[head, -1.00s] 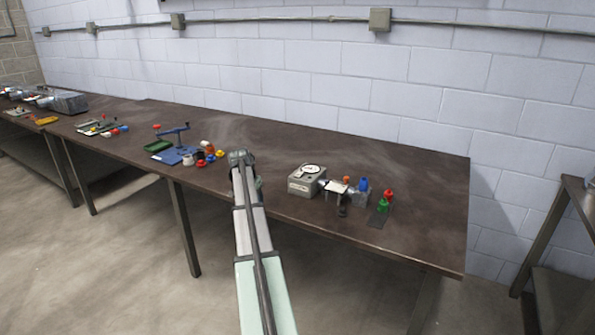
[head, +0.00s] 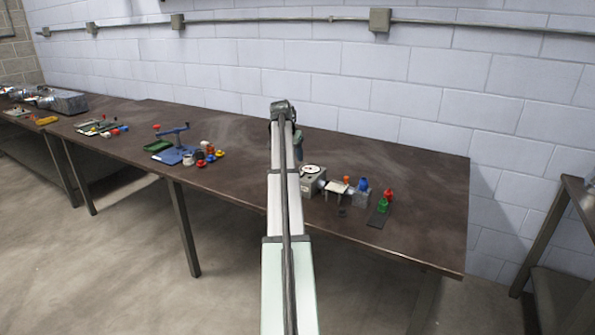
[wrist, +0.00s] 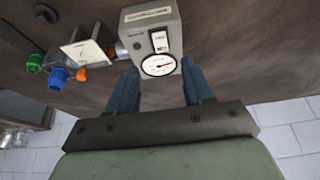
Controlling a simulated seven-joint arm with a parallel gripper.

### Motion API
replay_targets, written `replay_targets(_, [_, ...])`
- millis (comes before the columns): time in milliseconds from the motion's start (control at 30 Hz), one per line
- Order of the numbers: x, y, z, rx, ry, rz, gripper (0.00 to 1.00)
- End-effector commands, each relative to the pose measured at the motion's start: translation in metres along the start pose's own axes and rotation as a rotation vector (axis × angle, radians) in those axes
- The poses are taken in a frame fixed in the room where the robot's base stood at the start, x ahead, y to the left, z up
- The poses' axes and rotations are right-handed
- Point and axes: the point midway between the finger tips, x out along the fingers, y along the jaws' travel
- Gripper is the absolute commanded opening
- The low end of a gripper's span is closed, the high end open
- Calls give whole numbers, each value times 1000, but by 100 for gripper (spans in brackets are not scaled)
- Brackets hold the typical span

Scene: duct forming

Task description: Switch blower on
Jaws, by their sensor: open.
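A grey box (wrist: 152,30) with a round white dial (wrist: 158,65), which looks like the blower unit, stands on the bench. In the wrist view its face carries a black-and-white switch or panel (wrist: 159,41) and a pale label; the switch position is too small to tell. My gripper (wrist: 159,72) is open and empty, its two dark blue fingers to either side of the dial end of the box in the picture. I cannot tell whether they touch it. In the head view the box (head: 312,182) is partly hidden behind my arm.
Beside the box are a small pale plate on a stand (head: 337,188), an orange part and a clear block with a blue cap (head: 362,192). Red and green pieces (head: 384,200) stand on a dark strip. A blue fixture (head: 175,154) stands left. The bench behind is clear.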

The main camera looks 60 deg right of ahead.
Motion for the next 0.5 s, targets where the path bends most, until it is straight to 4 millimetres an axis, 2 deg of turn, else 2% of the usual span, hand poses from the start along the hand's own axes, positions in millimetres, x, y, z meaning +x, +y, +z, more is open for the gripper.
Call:
replay_targets(100, [23,0,0,0,-2,1,51])
replay_targets(300, [57,0,0,0,-2,1,51])
replay_targets(500, [81,0,0,0,-1,0,51])
